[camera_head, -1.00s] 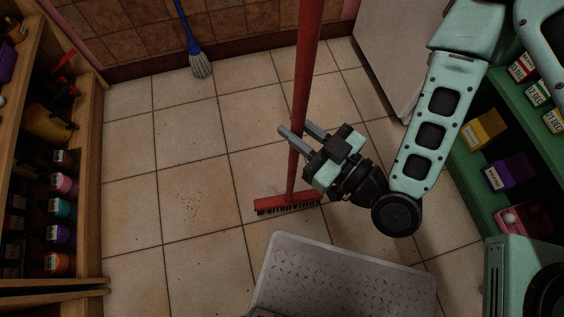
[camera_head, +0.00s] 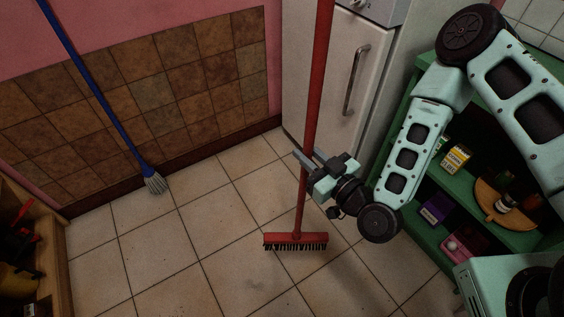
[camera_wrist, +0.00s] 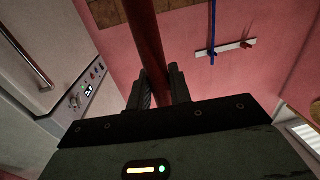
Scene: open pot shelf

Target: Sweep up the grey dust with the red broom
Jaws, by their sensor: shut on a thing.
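The red broom (camera_head: 296,238) stands nearly upright in the head view, its wide red head with dark bristles low over or on the tiled floor; I cannot tell if the bristles touch. My gripper (camera_head: 304,160) is shut on its long red handle, above the head. In the wrist view the red handle (camera_wrist: 146,42) runs between the two fingers of my gripper (camera_wrist: 160,88). No grey dust can be made out on the visible floor.
A blue mop (camera_head: 152,182) leans on the tiled wall at the left. A white fridge (camera_head: 335,85) stands behind the handle. A green shelf (camera_head: 452,185) with boxes is at the right, a wooden shelf (camera_head: 52,245) at the left.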

